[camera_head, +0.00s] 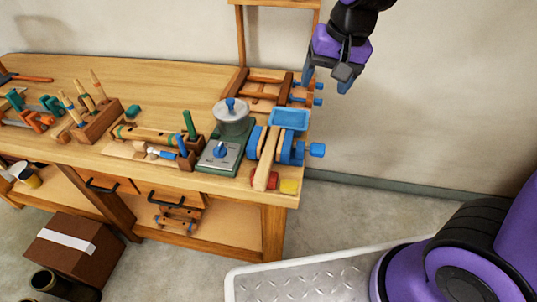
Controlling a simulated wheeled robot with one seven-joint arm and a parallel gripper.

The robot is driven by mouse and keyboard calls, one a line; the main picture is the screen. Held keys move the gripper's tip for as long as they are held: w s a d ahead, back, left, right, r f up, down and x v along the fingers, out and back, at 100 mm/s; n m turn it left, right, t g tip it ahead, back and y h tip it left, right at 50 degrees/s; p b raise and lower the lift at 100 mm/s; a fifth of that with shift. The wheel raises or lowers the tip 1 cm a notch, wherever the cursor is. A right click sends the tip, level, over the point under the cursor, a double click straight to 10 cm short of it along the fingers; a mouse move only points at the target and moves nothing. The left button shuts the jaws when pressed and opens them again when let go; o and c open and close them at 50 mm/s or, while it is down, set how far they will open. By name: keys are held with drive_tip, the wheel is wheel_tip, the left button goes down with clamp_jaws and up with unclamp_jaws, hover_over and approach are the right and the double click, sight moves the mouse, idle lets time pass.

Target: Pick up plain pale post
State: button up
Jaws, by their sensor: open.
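A plain pale wooden piece (265,164), which looks like the pale post, lies lengthwise near the right end of the workbench. My gripper (328,84) hangs at the upper right, past the bench's right edge and apart from the post. Its two blue-tipped fingers are spread, with nothing visible between them.
The wooden workbench (150,75) carries a green scale (220,154), a block with upright tools (96,122), and green and orange clamps (38,115). A wooden frame rises at its back right. A cardboard box (72,250) stands on the floor.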

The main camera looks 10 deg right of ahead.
drive_tip(key=w+a+f+g, duration=0.1)
drive_tip(key=w+a+f, duration=0.2)
drive_tip(key=a+f, duration=0.35)
drive_tip(key=m+h, duration=0.2)
approach(263, 167)
drive_tip(key=shift+w+d+g, duration=0.1)
drive_tip(key=shift+w+g, duration=0.25)
drive_tip(key=shift+g, duration=0.05)
drive_tip(key=shift+f, duration=5.55)
drive_tip(key=c, duration=1.1)
